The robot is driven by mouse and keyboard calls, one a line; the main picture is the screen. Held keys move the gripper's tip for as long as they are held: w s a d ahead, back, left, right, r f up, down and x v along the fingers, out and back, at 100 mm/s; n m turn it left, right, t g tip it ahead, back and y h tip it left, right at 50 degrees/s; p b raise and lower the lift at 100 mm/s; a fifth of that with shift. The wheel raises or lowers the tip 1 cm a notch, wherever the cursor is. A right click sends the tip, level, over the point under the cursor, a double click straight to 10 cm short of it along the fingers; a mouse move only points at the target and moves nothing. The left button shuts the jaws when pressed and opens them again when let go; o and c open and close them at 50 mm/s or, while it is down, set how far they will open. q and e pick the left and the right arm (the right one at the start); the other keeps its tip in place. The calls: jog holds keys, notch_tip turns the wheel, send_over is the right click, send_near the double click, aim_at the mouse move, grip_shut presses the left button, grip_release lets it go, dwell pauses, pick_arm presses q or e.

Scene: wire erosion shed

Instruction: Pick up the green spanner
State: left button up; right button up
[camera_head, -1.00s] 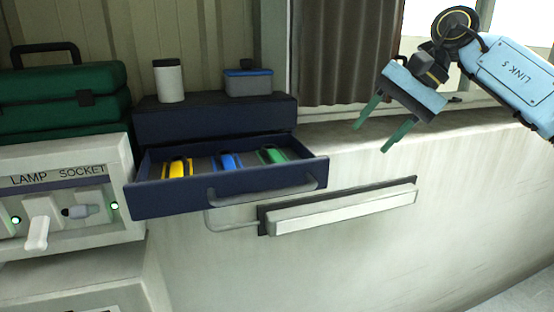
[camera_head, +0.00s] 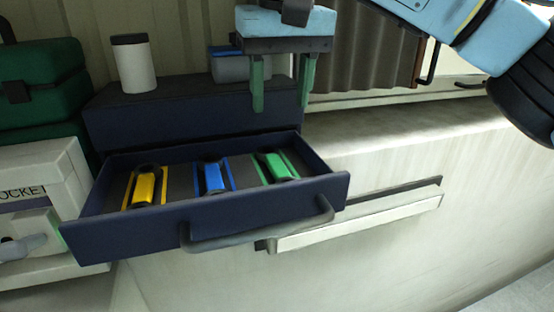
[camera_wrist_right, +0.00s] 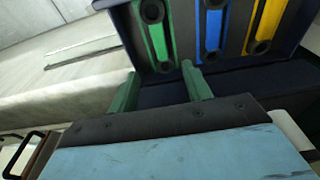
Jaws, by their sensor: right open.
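The green spanner (camera_head: 277,166) lies in the right slot of the open dark blue drawer (camera_head: 268,208). A blue spanner (camera_head: 213,178) lies in the middle slot and a yellow spanner (camera_head: 144,188) in the left one. My right gripper (camera_head: 282,98) is open and empty, its two green fingers pointing down above the back of the drawer, near the green spanner but apart from it. In the right wrist view the fingers (camera_wrist_right: 163,92) show below the green spanner (camera_wrist_right: 155,32), with nothing between them. My left gripper is not in view.
The drawer's cabinet (camera_head: 190,118) carries a white canister (camera_head: 134,65) and a grey box with a blue lid (camera_head: 228,66). A green case (camera_head: 45,85) and a lamp socket panel (camera_head: 40,190) stand at the left. A pale rail (camera_head: 360,222) is on the wall at right.

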send_over(277, 164)
jog(key=s, duration=0.2)
jog(key=f, duration=0.5)
jog(key=shift+w+d, duration=0.2)
jog(key=shift+d, duration=0.05)
jog(key=f, duration=0.3)
jog(key=shift+w+a+p, duration=0.1)
jog(key=shift+w+p, duration=0.15)
jog(key=shift+p, duration=0.15)
jog(key=shift+w+f, duration=0.15)
jog(key=shift+f, duration=0.45)
jog(key=shift+w+f, duration=0.15)
jog(key=shift+f, duration=0.75)
jog(key=shift+a+f, duration=0.1)
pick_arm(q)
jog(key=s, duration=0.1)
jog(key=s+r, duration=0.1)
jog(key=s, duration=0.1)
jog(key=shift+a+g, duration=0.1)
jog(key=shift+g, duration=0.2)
pick_arm(e)
grip_shut()
